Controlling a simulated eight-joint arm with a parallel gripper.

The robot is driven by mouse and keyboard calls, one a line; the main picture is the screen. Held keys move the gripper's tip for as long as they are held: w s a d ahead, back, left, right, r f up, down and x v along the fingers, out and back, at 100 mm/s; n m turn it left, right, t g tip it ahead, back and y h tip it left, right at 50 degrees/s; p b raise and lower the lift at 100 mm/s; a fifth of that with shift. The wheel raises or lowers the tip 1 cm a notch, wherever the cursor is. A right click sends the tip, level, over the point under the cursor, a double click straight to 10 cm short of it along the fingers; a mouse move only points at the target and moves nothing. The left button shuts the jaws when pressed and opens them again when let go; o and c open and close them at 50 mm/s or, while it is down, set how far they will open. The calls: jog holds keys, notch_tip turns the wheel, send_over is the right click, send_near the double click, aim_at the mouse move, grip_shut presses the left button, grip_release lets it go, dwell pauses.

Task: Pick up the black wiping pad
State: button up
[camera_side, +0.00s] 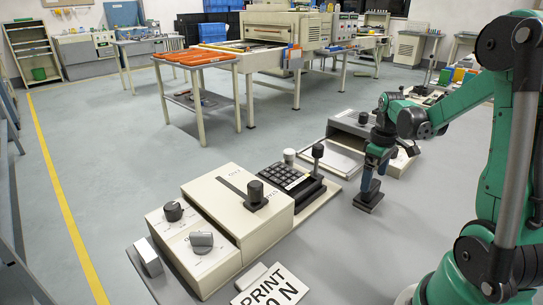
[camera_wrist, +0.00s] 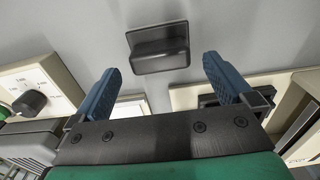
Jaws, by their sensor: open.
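The black wiping pad (camera_wrist: 158,47) is a dark block with a raised grip on a wider base. In the wrist view it lies at top centre, between and just beyond the blue fingertips of my gripper (camera_wrist: 160,66). The fingers are spread apart with nothing between them. In the side view the pad (camera_side: 368,200) sits on the grey work surface, right of the keypad. My gripper (camera_side: 372,172) points down above it there, its fingertips close to the pad's grip. I cannot tell from this view whether they touch it.
A cream box with a slider (camera_side: 238,205) and a dial panel stand left. A black keypad (camera_side: 288,182) and upright knobbed lever (camera_side: 317,155) stand between box and pad. A cream unit with a tray (camera_side: 330,157) stands behind. A "PRINT 10 N" card (camera_side: 272,287) lies in front.

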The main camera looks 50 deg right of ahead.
aim_at(372, 184)
jog(key=shift+f, duration=2.7)
jog(key=c, duration=1.1)
jog(key=shift+r, duration=0.1)
notch_tip(372, 184, up, 20)
